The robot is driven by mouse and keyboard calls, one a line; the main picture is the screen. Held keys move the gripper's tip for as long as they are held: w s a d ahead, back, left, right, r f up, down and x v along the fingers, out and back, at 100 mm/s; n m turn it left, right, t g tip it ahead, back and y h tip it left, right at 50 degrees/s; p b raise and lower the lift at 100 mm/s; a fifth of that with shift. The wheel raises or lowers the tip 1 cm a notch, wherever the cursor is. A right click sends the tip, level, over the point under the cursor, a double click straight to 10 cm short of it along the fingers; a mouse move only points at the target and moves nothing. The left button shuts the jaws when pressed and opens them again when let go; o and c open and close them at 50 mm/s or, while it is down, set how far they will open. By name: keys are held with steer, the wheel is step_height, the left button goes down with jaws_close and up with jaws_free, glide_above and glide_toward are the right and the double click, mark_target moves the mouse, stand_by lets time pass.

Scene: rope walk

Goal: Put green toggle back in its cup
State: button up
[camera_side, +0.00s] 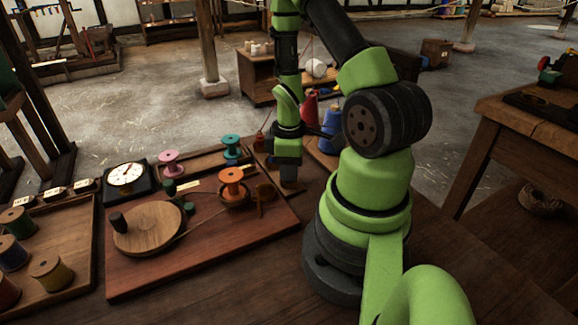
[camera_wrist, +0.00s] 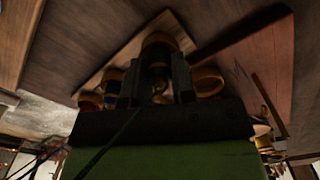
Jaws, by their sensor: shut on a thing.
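My gripper (camera_side: 289,180) points down just above the table, right of the reddish board. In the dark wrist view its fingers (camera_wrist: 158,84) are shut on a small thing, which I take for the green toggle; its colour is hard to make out. Behind the fingertips is a yellow-rimmed round cup (camera_wrist: 158,42). More yellow-rimmed cups show to its right (camera_wrist: 208,80) and left (camera_wrist: 111,80). I cannot tell which cup belongs to the toggle, or how high the held thing is above them. My arm hides most of this area in the side view.
The reddish board (camera_side: 140,281) carries a round wooden disc (camera_side: 150,232) and an orange spool (camera_side: 233,182). A dial (camera_side: 127,174), a pink spool (camera_side: 170,162) and a teal spool (camera_side: 232,147) stand behind. A spool tray (camera_side: 82,286) is at left. Red (camera_side: 309,108) and blue (camera_side: 328,130) items stand behind my gripper.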

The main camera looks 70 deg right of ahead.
steer(key=shift+f, duration=0.1)
steer(key=o, duration=1.2)
steer(key=shift+r, duration=4.05)
